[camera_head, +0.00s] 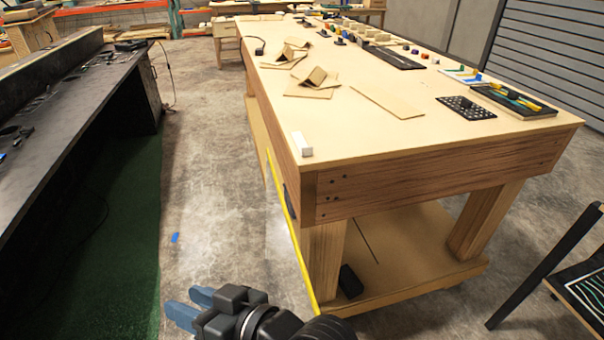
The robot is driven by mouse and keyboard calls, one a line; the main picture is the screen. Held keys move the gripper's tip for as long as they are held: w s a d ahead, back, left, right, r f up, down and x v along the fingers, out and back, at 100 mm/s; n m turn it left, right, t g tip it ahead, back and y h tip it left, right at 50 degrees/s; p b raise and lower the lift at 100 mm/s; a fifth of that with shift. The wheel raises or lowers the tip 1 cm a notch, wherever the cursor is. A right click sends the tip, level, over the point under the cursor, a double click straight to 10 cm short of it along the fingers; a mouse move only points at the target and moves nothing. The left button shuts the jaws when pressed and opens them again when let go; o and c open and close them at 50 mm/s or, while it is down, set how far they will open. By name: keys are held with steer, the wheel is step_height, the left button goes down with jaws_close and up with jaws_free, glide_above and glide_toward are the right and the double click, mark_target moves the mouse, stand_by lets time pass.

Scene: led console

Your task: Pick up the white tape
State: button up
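A small white block-like item (302,145), which may be the white tape, sits at the near left corner of the wooden table (400,142). No roll shape can be made out on it. My gripper (184,302) is low at the bottom of the view, left of the table and well apart from the white item. Its two blue fingers point left with a gap between them. Nothing shows between them.
Cardboard pieces (318,78), a black perforated plate (467,108) and a dark tray (513,101) lie on the table. A dark workbench (75,110) stands left, a chair (560,270) right. Concrete floor (215,150) is open between bench and table.

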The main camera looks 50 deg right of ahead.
steer(key=w+r+n+g+y, duration=0.25)
steer(key=w+r+n, duration=0.3)
steer(key=w, duration=0.55)
step_height(320, 180, up, 10)
steer(key=n+g+h+p, duration=0.2)
steer(key=n+g+h, duration=0.5)
steer(key=g, duration=0.5)
glide_above(307, 147)
steer(key=shift+w+d+r, duration=0.15)
steer(key=shift+w, duration=0.1)
steer(key=f, duration=0.6)
steer(key=shift+s+f, duration=0.2)
steer(key=shift+f, duration=0.1)
steer(key=shift+c, duration=0.2)
jaws_close()
